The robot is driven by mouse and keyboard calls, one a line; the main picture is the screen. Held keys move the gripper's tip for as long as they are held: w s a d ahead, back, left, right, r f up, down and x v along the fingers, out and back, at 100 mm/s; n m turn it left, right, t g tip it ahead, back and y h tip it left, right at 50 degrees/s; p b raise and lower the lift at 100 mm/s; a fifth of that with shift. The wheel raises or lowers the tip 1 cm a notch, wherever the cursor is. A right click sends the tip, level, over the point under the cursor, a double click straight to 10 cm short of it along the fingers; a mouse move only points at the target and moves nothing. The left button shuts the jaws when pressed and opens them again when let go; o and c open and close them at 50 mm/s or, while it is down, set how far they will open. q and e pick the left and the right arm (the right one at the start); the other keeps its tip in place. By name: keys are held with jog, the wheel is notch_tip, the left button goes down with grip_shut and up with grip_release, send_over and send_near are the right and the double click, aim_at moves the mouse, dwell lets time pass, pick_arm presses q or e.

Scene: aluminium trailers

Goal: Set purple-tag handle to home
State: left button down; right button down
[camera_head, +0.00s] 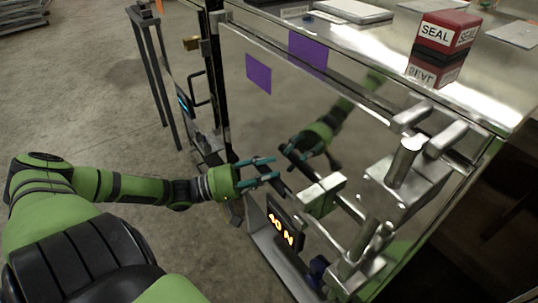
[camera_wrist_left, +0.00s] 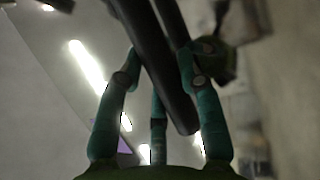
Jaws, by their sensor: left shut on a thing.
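A purple tag (camera_head: 259,73) shows on the polished metal panel (camera_head: 250,110). A second purple patch (camera_head: 308,52) shows up and right of it; I cannot tell which is a reflection. My left gripper (camera_head: 270,170) is beside the panel, below the tag, with its teal fingers shut on a dark bar-like handle (camera_head: 281,184). In the left wrist view the dark handle (camera_wrist_left: 160,65) runs slanted between the fingers (camera_wrist_left: 160,75). The handle's ends are hard to make out. My right gripper is not in view.
A small display (camera_head: 282,228) with orange characters sits just below the gripper. Metal blocks and a clamp-like fixture (camera_head: 400,180) stand to the right. A red SEAL box (camera_head: 444,33) rests on top. Concrete floor at left is open.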

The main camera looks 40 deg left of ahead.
pick_arm(q)
jog(key=shift+w+r, duration=0.1)
jog(key=shift+r, duration=0.1)
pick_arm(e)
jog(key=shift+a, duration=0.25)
pick_arm(q)
jog(key=c, duration=0.9)
grip_release()
jog(key=shift+o, duration=0.6)
jog(key=shift+w+d+f, duration=0.15)
jog(key=shift+w, duration=0.1)
jog(key=shift+s, duration=0.25)
jog(key=v, duration=1.1)
jog(key=shift+s+a, duration=0.2)
jog(key=shift+a, duration=0.15)
jog(key=shift+f, duration=0.15)
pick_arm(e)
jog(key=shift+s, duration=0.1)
